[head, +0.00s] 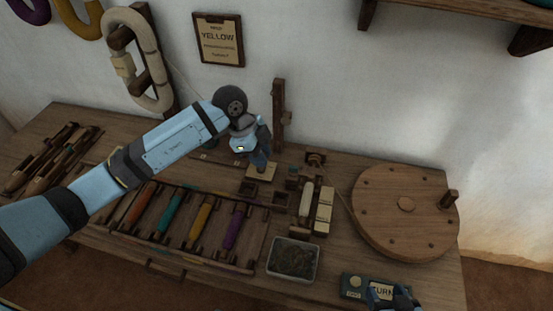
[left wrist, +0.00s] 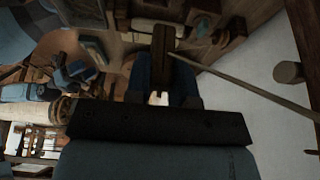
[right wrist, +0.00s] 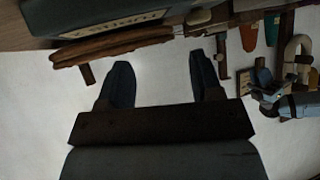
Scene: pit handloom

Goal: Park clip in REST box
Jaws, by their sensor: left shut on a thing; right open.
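My left gripper (head: 262,160) points down over the back middle of the bench. In the left wrist view its fingers (left wrist: 162,80) are shut on a dark brown wooden piece, probably the clip (left wrist: 164,42). In the head view the gripper hides the clip. Small square wooden boxes (head: 249,190) sit just below the gripper; I cannot read which is the REST box. A pale card (head: 261,172) lies under the fingertips. My right gripper (head: 392,298) is at the front right edge near the TURN sign; the right wrist view shows its fingers (right wrist: 160,85) apart and empty.
A round wooden wheel (head: 400,210) with a peg stands right. Coloured shuttles (head: 170,212) lie in a rack at left. A wooden post (head: 278,115) rises behind my left gripper.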

